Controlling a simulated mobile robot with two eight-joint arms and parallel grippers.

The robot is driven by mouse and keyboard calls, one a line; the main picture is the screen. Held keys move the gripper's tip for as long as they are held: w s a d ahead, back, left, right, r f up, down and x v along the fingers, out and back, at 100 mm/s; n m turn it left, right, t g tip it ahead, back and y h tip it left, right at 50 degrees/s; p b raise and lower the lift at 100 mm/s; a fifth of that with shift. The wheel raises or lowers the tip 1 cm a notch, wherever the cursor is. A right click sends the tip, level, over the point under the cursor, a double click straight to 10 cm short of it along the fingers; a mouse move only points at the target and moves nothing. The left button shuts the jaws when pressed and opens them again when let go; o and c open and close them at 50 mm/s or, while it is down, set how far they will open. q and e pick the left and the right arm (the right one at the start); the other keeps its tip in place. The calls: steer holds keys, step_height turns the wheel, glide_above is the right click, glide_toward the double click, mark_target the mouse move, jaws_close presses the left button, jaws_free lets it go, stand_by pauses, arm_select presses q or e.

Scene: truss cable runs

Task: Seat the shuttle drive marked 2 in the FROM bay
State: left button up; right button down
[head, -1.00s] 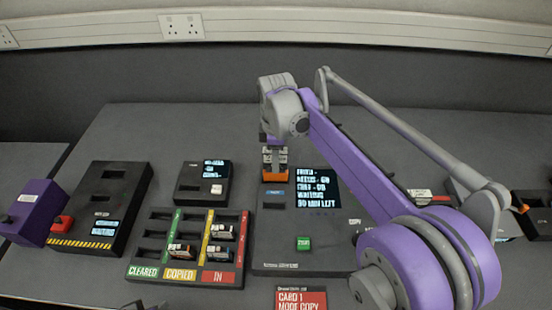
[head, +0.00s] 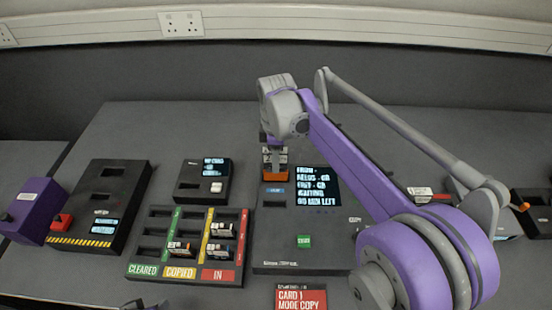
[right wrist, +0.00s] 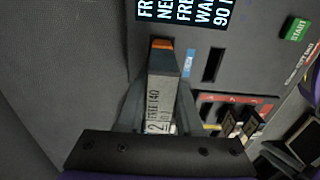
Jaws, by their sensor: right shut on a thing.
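My right gripper (head: 275,168) is shut on the pale grey drive marked 2 (right wrist: 160,105). In the right wrist view its label reads 2 and FREE 140, and the fingers grip it from both sides. The drive's far end is over the upper part of the dark copy machine (head: 285,252), beside the screen. An orange patch (right wrist: 161,44) shows at that end; I cannot tell whether it is on the drive or the machine. The FROM bay is hidden, so the drive's depth cannot be told. A dark shape at the head view's bottom edge may be my left gripper (head: 140,304).
A blue label and an empty slot (right wrist: 213,65) lie beside the held drive. A rack (head: 190,273) marked CLEARED, COPIED and IN holds several drives. A small screen unit (head: 187,193), a black box (head: 130,180) and a red card (head: 301,297) stand around.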

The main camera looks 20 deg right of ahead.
steer(key=shift+f+b, duration=0.75)
steer(key=shift+f, duration=0.9)
stand_by(0.9)
steer(key=shift+c, duration=2.4)
jaws_free()
steer(key=shift+o, duration=0.2)
steer(key=shift+o, duration=1.4)
steer(key=shift+r, duration=0.15)
steer(key=shift+r+p, duration=2.7)
steer(key=shift+r, duration=1)
